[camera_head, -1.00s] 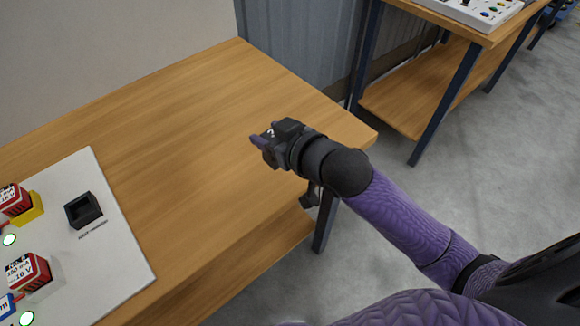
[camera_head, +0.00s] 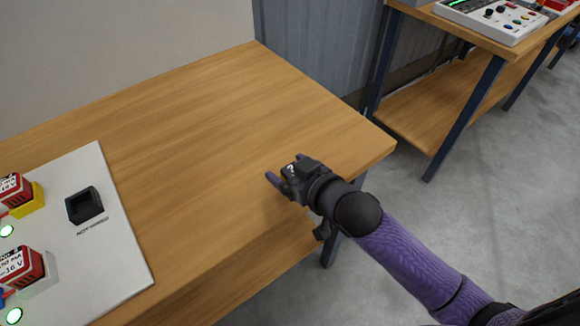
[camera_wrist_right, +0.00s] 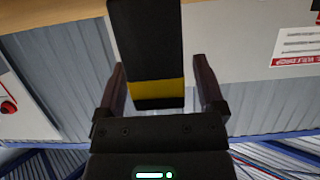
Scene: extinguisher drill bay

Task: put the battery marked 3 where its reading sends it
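My right gripper (camera_head: 284,170) is above the wooden bench, near its front edge and right of the white board. My left gripper is out of view.
Two red batteries with white labels stand at the left picture edge, one on a yellow holder (camera_head: 33,203), the other (camera_head: 22,266) nearer. Green lights glow beside them. The bench (camera_head: 215,130) is clear right of the board. Another bench (camera_head: 440,105) with a control panel stands back right.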

